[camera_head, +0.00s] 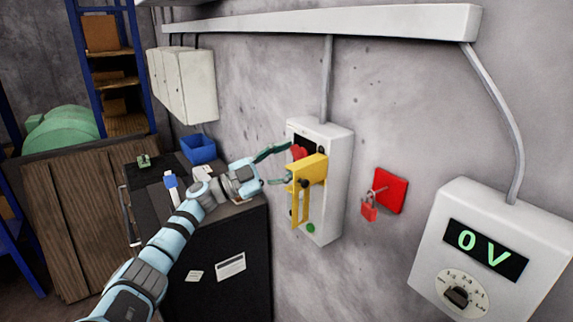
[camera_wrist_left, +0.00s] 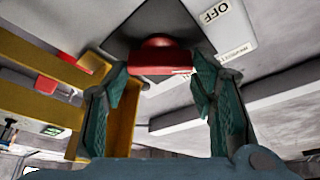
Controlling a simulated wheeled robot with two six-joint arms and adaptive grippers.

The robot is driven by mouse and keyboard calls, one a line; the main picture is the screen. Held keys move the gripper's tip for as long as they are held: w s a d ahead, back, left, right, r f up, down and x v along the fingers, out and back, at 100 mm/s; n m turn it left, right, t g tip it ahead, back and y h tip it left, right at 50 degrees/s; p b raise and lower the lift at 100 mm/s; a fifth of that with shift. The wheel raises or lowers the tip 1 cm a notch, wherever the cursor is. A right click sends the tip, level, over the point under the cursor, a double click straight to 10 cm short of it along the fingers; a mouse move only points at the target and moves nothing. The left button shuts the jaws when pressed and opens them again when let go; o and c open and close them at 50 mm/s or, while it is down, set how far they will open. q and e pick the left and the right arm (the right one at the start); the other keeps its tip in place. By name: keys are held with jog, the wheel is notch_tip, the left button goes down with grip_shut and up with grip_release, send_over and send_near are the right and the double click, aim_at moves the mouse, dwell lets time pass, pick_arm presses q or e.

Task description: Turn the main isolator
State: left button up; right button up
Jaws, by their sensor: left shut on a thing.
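The main isolator is a pale grey wall box (camera_head: 323,222) with a dark plate, a red handle (camera_head: 298,152) and a yellow bracket (camera_head: 310,170) in front. My left gripper (camera_head: 284,163) reaches it from the left. In the left wrist view the red handle (camera_wrist_left: 160,56) lies between the teal fingertips, and the gripper is shut on it. An OFF label (camera_wrist_left: 214,12) shows beside the dark plate. The yellow bracket (camera_wrist_left: 40,95) runs close beside one finger; whether they touch is unclear. My right gripper is not in view.
A red padlock (camera_head: 369,208) hangs by a red wall plate (camera_head: 391,190) right of the isolator. A meter (camera_head: 486,249) reads 0 V. A black cabinet (camera_head: 235,240) with a blue bin (camera_head: 199,149) on top stands below left.

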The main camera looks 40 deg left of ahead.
pick_arm(q)
jog(key=m, duration=0.1)
jog(key=m+g, duration=0.1)
jog(key=m, duration=0.1)
jog(key=m+g, duration=0.1)
jog(key=m, duration=0.1)
jog(key=shift+a+r+h, duration=0.15)
jog(key=shift+r+h, duration=0.1)
jog(key=shift+h, duration=0.05)
jog(key=m, duration=0.2)
jog(key=m+g, duration=0.1)
jog(key=m, duration=0.1)
jog(key=m+g+p, duration=0.1)
jog(key=shift+w+r+m, duration=0.15)
jog(key=shift+r+m, duration=0.1)
jog(key=shift+m, duration=0.15)
jog(key=o, duration=1)
jog(key=shift+w, duration=0.1)
jog(key=shift+o, duration=0.7)
jog(key=shift+w+f, duration=0.2)
jog(key=v, duration=1.2)
jog(key=shift+r, duration=0.25)
